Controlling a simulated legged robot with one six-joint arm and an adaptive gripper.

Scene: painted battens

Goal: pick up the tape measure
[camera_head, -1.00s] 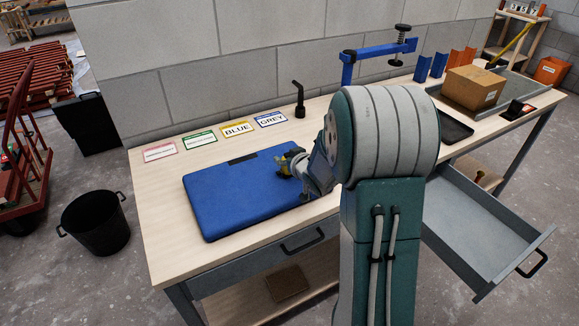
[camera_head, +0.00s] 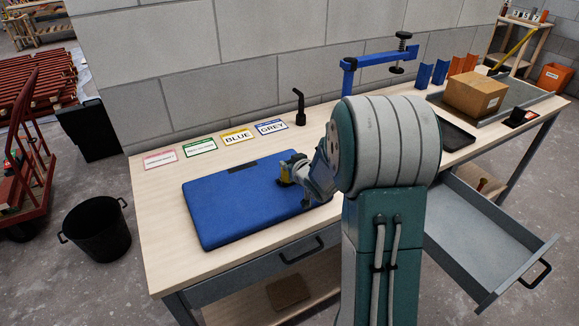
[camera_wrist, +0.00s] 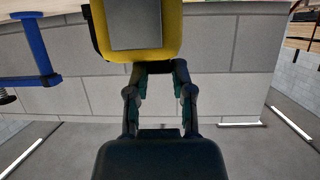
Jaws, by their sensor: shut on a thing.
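The tape measure (camera_wrist: 170,40) is yellow with a grey face and a dark edge. It shows large at the top of the wrist view, between the fingertips of my gripper (camera_wrist: 158,70). My gripper is shut on it. My arm hides part of the gripper there. I cannot tell the exact gap between the tape measure and the case.
A black lever (camera_head: 299,108) and a blue clamp (camera_head: 372,62) stand behind my arm. A cardboard box (camera_head: 474,93) sits at right. An open drawer (camera_head: 485,235) juts out at front right.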

